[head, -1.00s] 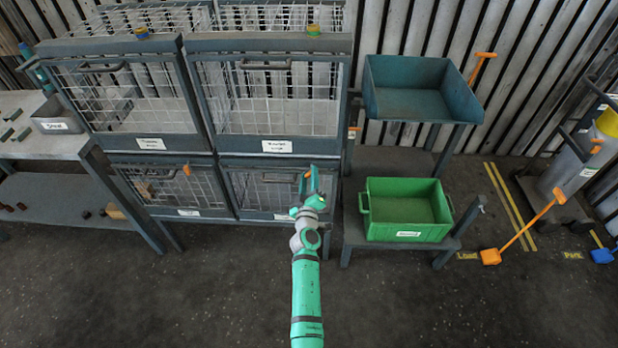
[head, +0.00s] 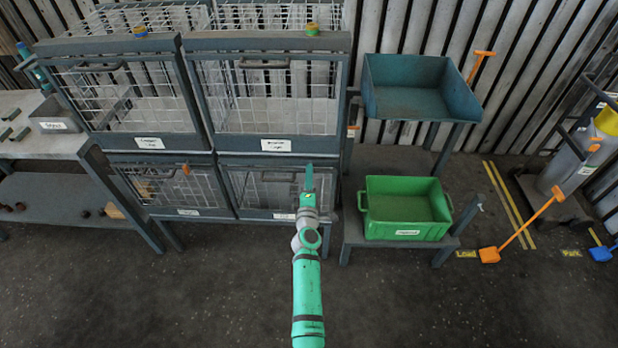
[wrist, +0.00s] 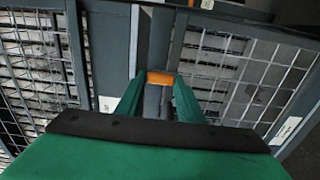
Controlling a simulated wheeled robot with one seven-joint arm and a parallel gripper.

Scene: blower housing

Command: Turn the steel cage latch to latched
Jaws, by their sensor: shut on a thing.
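In the head view my gripper hides this latch. The lower right cage door looks closed. Its label is too small to read, so I cannot tell by name whether it is the steel cage.
The lower left cage has its own orange latch (head: 186,170). Two larger wire cages stand above. A green crate (head: 408,210) sits on a low stand to the right, below a blue-grey tray (head: 420,95). Open floor lies in front.

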